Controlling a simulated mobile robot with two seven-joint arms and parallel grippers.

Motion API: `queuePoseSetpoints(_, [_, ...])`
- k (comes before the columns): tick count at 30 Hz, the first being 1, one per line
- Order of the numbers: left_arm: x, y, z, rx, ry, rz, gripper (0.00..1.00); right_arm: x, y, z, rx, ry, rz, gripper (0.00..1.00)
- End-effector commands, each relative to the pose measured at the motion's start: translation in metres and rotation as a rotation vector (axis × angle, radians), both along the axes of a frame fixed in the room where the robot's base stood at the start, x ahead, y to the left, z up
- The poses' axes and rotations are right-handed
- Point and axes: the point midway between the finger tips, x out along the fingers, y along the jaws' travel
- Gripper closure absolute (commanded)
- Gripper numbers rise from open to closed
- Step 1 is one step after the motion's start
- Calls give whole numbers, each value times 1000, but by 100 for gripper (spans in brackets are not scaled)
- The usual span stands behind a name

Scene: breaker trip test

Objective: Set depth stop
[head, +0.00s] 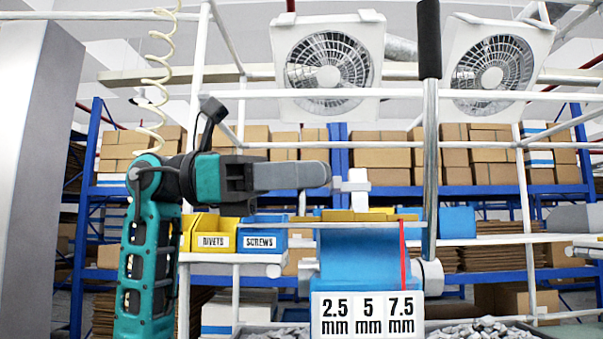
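A blue press-like device (360,255) stands right of centre. Its white scale plate (367,317) reads 2.5 mm, 5 mm and 7.5 mm, and a thin red strip (403,255) stands above the 7.5 mark. A long metal lever (430,165) with a black grip rises at its right. A small white block (352,187) shows above the device. My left gripper (322,175), on the teal arm, points right with its grey finger tip just left of this block. I see it side-on, so its opening is hidden, and I cannot tell whether it touches. My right gripper is out of view.
A yellow RIVETS bin (212,233) and a blue SCREWS bin (262,236) sit on a rail left of the device. White frame tubes cross the view. Small grey parts (485,330) lie at the lower right. Shelves of cartons (395,157) stand behind.

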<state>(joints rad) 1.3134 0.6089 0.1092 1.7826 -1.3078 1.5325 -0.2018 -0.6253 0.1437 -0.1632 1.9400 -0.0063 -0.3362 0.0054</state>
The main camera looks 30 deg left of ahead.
Motion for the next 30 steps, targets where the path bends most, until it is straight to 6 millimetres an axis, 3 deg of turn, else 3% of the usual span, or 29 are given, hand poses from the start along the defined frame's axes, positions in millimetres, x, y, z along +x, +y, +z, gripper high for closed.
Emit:
queuePoseSetpoints(11, [0, 0, 0, 0, 0, 0, 100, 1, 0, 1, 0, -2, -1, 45])
queuePoseSetpoints(22, [-1, 2, 0, 0, 1, 1, 100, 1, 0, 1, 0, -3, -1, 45])
queuePoseSetpoints(30, [-16, 28, 0, 0, 2, 4, 100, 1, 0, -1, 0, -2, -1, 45])
